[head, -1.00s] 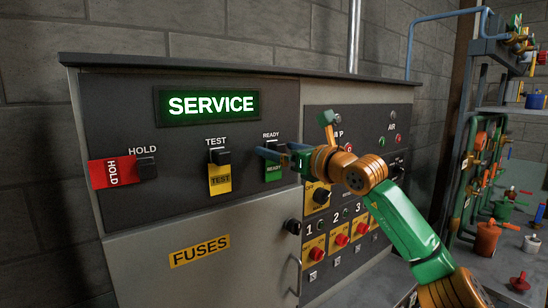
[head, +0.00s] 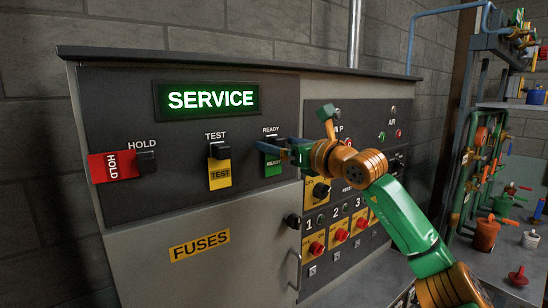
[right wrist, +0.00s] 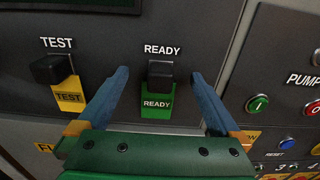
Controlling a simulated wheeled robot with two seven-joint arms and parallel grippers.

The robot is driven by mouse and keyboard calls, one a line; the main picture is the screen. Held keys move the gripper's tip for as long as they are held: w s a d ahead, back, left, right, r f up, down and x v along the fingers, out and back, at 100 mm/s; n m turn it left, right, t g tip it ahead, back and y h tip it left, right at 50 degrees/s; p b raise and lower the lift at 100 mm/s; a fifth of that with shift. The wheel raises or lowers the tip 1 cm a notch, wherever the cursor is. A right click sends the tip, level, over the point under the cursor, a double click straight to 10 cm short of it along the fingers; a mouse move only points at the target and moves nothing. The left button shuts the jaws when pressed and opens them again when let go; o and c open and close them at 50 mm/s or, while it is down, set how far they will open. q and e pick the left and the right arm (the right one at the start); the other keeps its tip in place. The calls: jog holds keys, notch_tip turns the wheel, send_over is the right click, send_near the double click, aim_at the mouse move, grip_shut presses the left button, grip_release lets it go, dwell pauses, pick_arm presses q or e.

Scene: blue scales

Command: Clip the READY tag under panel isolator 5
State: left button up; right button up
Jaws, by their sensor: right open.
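The green READY tag (right wrist: 158,103) hangs from the black clip under the READY label on the panel. It also shows in the head view (head: 272,168), partly hidden by my gripper. My right gripper (right wrist: 160,84) is open, with its blue fingers on either side of the tag and clip, apart from both. In the head view my right gripper (head: 282,147) reaches in from the right in front of the READY clip. Numbered isolators with red knobs (head: 340,235) sit low on the right panel; 1, 2 and 3 are readable. Isolator 5 cannot be made out. My left gripper is not in view.
A yellow TEST tag (head: 220,174) and a red HOLD tag (head: 111,166) hang on neighbouring clips to the left. A lit SERVICE sign (head: 210,99) is above. Pipes and valves (head: 486,160) stand at the right.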

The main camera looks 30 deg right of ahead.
grip_shut()
dwell(0.4)
dwell(0.8)
jog(key=shift+s, duration=0.1)
jog(key=shift+s+f+b, duration=0.1)
jog(key=shift+b, duration=0.2)
jog(key=shift+s+d+b, duration=0.15)
jog(key=shift+s+b, duration=0.7)
jog(key=shift+s, duration=0.4)
jog(key=shift+s+d+b, duration=0.1)
jog(key=shift+s+b, duration=0.7)
jog(key=shift+s, duration=0.8)
